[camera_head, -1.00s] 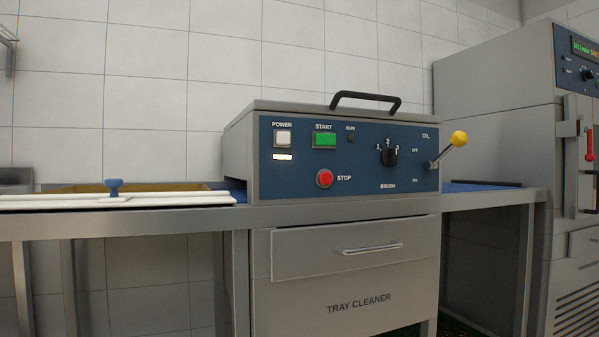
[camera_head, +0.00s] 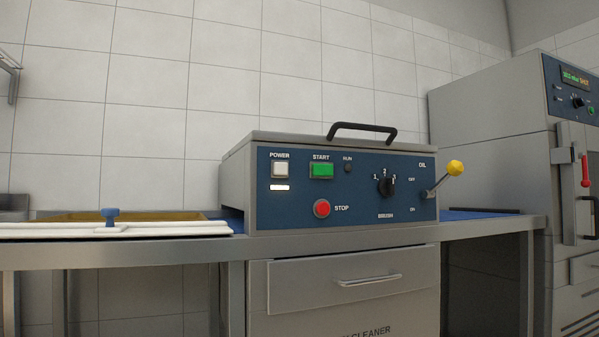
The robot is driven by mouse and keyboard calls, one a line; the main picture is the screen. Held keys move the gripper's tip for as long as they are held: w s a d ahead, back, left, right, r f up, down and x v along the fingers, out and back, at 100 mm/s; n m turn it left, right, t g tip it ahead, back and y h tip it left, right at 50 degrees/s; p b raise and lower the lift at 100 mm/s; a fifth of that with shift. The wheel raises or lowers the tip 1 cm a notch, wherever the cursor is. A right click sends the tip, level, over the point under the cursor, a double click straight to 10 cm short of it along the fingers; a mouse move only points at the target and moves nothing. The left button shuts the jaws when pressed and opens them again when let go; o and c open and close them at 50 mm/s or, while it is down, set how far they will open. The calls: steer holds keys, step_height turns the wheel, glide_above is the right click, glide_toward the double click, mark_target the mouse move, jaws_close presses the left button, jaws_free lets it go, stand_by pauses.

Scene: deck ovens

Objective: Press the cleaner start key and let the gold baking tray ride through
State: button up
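The tray cleaner (camera_head: 330,236) is a grey box with a blue front panel and a black top handle. Its green START key (camera_head: 321,170) is at the upper left of the panel, right of the white POWER switch (camera_head: 280,169), which has a lit white bar below it. The small RUN lamp (camera_head: 348,168) looks dark. The red STOP button (camera_head: 322,208) is below START. The gold baking tray (camera_head: 160,216) lies on the left table, mostly hidden behind a white rail with a blue knob. My gripper is not in view.
The brush dial (camera_head: 386,187) and a yellow-knobbed oil lever (camera_head: 454,168) are on the panel's right; the lever sticks out. The blue outfeed belt (camera_head: 462,214) runs right of the cleaner. A tall oven (camera_head: 490,150) stands at the far right. A drawer is below the cleaner.

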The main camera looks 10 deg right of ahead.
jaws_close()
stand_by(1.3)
